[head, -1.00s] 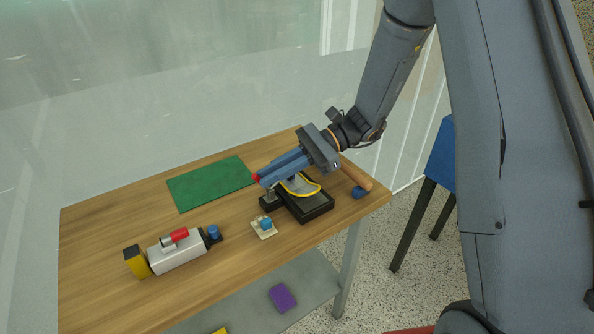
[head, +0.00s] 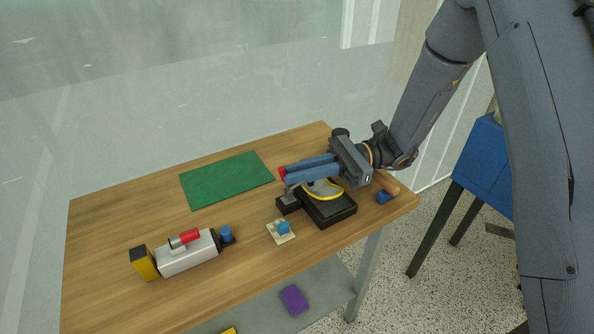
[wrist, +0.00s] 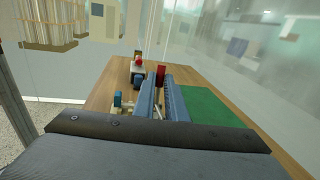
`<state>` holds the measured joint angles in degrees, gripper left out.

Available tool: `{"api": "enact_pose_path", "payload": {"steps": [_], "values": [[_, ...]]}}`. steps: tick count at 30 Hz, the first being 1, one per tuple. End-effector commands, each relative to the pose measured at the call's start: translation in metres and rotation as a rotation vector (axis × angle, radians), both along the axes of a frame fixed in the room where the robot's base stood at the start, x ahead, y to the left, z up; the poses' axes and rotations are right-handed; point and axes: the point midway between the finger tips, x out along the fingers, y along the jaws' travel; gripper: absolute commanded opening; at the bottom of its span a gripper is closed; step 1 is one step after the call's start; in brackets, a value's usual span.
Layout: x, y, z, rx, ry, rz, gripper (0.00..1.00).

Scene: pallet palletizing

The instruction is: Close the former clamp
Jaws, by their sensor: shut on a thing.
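The former (head: 330,210) is a black block with a curved yellow strip (head: 322,192) over its top, near the right end of the table in the head view. A small dark clamp base with a grey upright (head: 289,201) stands at its left end. My gripper (head: 284,174) reaches over the former from the right, its long blue fingers nearly level. It is shut on the clamp's red handle tip (head: 282,173), which also shows between the fingertips in the wrist view (wrist: 160,74). The fingers hide much of the clamp's lever and part of the strip.
A green mat (head: 226,180) lies behind. A white-grey device with a red top (head: 188,252) and a yellow end block (head: 144,263) stands front left. A small plate with a blue knob (head: 281,230) sits before the former. A wooden-handled tool (head: 386,183) lies right.

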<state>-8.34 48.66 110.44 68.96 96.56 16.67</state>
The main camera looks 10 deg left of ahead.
Motion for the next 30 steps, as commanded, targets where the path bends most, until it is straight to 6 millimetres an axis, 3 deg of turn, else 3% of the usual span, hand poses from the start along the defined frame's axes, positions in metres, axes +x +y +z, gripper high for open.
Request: {"api": "enact_pose_path", "payload": {"steps": [3, 4, 7, 18, 30], "values": [[-0.003, -0.001, -0.005, -0.011, 0.004, 0.004, 0.00], [-0.003, -0.001, -0.005, -0.010, 0.005, 0.005, 0.15], [-0.002, -0.001, -0.004, -0.009, 0.004, 0.003, 0.30], [0.003, -0.006, -0.002, -0.004, 0.000, -0.001, 0.30], [0.032, -0.057, -0.002, -0.005, 0.001, -0.002, 0.30]]}}
